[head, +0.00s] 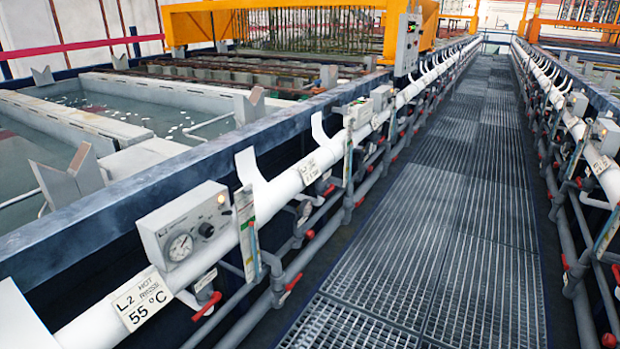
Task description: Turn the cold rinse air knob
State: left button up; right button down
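No gripper of mine shows in the head view. The nearest grey control box (187,232) sits on the white pipe at the left, with a round gauge (180,247) and a black knob (206,230). A tag (142,300) beside it reads L2 HOT RINSE 55 °C. Farther along the same pipe are a smaller tag (309,170), too small to read surely, and more grey boxes (358,113). I cannot tell which box carries the cold rinse air knob, and knobs on the far boxes are too small to make out.
A grated walkway (440,220) runs clear ahead between two lines of pipes. Red-handled valves (292,282) stick out along its left side. Open tanks (110,110) lie behind a dark blue rim (120,200). Another control box (605,135) stands at the right.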

aim_at(309, 234)
jog(key=i+l+u, duration=0.25)
jog(key=i+l, duration=0.4)
jog(key=i, duration=0.1)
